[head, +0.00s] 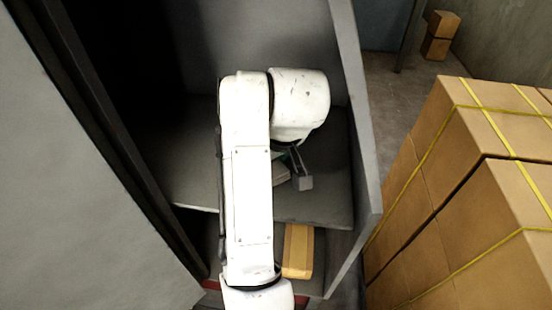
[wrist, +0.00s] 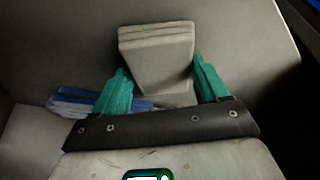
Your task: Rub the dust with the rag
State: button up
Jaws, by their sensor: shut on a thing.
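My gripper (wrist: 161,78) has green fingers, one on each side of a pale grey, layered, folded thing, which looks like the rag (wrist: 157,48). It is shut on this rag, which sticks out beyond the fingertips. In the head view my gripper (head: 290,166) is inside a grey cabinet, over its shelf (head: 320,208), and largely hidden by my white arm. A small grey block shape shows beside the fingers there; I cannot tell what it is. I cannot make out any dust on the shelf.
A blue folded thing (wrist: 76,102) lies left of the fingers in the wrist view. The cabinet's right side wall (head: 358,130) stands close to my gripper. A yellow-brown box (head: 298,250) is below the shelf. Strapped cardboard boxes (head: 440,200) stand outside to the right.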

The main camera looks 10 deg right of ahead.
aim_at(211, 162)
jog(key=shift+w+a+f, duration=0.1)
jog(key=shift+w+a, duration=0.1)
jog(key=shift+a, duration=0.5)
jog(key=shift+w+a+f, duration=0.1)
jog(key=shift+w+a, duration=0.1)
jog(key=shift+a, duration=0.5)
jog(key=shift+w+a+r, duration=0.1)
jog(key=shift+w+a, duration=0.25)
jog(key=shift+a, duration=0.55)
jog(key=shift+w+a+r, duration=0.1)
jog(key=shift+w+a, duration=0.2)
jog(key=shift+a, duration=0.6)
jog(key=shift+w+a+r, duration=0.1)
jog(key=shift+w+a, duration=0.25)
jog(key=shift+a, duration=0.55)
jog(key=shift+w+a+f, duration=0.1)
jog(key=shift+w+a, duration=0.2)
jog(key=shift+a, duration=0.45)
jog(key=shift+w+a+f, duration=0.1)
jog(key=shift+w+a, duration=0.2)
jog(key=shift+a, duration=0.45)
jog(key=shift+r, duration=0.1)
jog(key=shift+r, duration=2.95)
notch_tip(211, 162, up, 3)
